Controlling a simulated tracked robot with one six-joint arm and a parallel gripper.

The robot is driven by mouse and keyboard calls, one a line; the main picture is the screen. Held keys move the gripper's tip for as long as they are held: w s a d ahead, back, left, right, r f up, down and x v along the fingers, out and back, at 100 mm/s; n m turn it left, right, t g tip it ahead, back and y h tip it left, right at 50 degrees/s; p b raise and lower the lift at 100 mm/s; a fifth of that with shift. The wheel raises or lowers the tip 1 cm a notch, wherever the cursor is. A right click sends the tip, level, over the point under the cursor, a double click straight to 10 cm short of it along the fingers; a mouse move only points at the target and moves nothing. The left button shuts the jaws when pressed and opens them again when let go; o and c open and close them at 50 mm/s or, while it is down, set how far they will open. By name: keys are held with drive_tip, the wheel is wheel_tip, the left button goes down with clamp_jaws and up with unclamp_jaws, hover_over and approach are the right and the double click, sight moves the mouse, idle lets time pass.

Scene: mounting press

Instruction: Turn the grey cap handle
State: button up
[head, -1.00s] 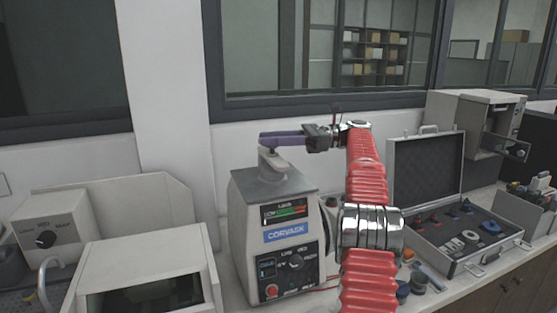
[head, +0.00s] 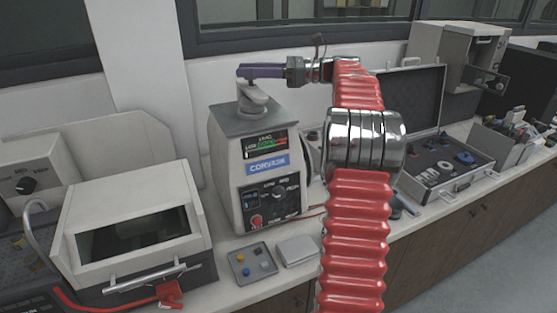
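The grey cap handle (head: 253,98) stands on the flat top of the beige mounting press (head: 226,150), which has a blue label and a dark control panel. My gripper (head: 243,71) reaches in from the right with long purple fingers, lying roughly level at the upper end of the handle. The fingers overlap the handle's top in this view. I cannot tell whether they are closed on it or only beside it, since they show from the side and the far finger is hidden.
My red arm covers part of the bench right of the press. An open case (head: 462,187) with small parts lies behind it. A windowed machine (head: 130,215) stands left.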

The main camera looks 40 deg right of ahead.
drive_tip(key=shift+m+t+h, duration=0.3)
drive_tip(key=shift+t, duration=0.1)
